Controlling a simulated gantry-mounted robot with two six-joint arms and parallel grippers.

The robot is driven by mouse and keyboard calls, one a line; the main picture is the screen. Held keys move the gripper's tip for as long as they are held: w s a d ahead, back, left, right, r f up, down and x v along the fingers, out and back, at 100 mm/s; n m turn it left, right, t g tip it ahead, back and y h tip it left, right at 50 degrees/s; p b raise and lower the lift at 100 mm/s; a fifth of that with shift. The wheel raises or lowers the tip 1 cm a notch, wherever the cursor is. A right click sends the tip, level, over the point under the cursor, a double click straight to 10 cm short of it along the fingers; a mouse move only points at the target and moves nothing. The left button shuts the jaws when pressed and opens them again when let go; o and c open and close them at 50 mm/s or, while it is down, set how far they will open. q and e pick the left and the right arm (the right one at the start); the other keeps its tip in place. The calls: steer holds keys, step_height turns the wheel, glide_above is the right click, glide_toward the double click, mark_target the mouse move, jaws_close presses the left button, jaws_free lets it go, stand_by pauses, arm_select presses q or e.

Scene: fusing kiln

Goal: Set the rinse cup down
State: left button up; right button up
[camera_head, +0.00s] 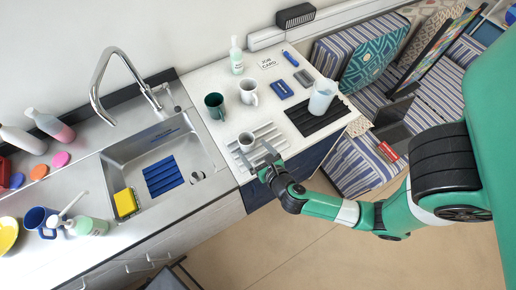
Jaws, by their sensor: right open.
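A small white cup (246,141) stands upright on a white slatted rack (267,131) near the front edge of the white counter; I take it for the rinse cup. My right gripper (256,154) is just in front of this cup, at the rack's front side. Its two fingers are spread apart with nothing held between them. Whether a finger touches the cup I cannot tell. My left gripper is not in view.
A green mug (214,105) and a white mug (249,91) stand behind the rack. The sink (130,150) lies left. Counter between the mugs and pitcher is partly clear.

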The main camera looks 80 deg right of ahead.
steer(key=shift+v, duration=1.55)
